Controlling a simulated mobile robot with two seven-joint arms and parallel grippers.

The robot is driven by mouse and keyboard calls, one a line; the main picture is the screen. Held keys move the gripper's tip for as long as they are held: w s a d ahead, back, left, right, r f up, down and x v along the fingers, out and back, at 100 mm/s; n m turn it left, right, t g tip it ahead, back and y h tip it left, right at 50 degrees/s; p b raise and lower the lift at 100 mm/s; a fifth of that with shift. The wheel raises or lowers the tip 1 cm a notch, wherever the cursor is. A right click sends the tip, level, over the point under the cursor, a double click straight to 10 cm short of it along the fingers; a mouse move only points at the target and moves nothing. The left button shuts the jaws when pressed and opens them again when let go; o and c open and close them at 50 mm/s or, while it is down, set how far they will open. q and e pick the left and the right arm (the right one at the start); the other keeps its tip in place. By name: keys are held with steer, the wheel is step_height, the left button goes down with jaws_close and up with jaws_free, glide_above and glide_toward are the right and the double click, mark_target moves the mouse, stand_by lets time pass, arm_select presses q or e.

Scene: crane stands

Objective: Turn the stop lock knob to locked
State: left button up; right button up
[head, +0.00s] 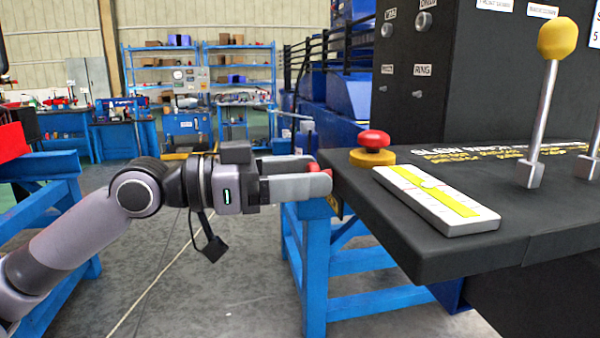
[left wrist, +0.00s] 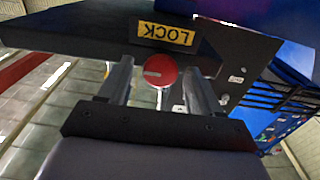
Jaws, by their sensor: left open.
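The stop lock knob is a round red knob (left wrist: 160,70) with a pale pointer line, below an upside-down yellow LOCK label (left wrist: 165,33) in the left wrist view. The pointer lies roughly level, tilted a little. My left gripper (head: 318,173) is at the left edge of the black console (head: 430,245). Its jaws are open, with the knob between the two fingers and gaps showing on both sides. In the head view only bits of red (head: 313,167) show at the fingertips; the rest of the knob is hidden. My right gripper is not in view.
On the console top stand a red mushroom button (head: 373,140) on a yellow base, a white and yellow panel (head: 437,200), and a lever with a yellow ball (head: 557,38). A blue frame (head: 315,265) stands below.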

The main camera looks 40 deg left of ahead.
arm_select(q)
steer(key=c, duration=1)
steer(key=shift+m, duration=0.4)
steer(key=m+b, duration=0.2)
steer(key=m, duration=0.3)
steer(key=m+b, duration=0.3)
steer(key=m, duration=0.3)
steer(key=m+b, duration=0.2)
steer(key=m, duration=0.4)
steer(key=shift+s+d+f+b, duration=0.1)
steer(key=shift+s+f+b, duration=0.05)
steer(key=shift+f+b, duration=0.15)
steer(key=shift+r+m, duration=0.1)
steer(key=shift+m, duration=0.2)
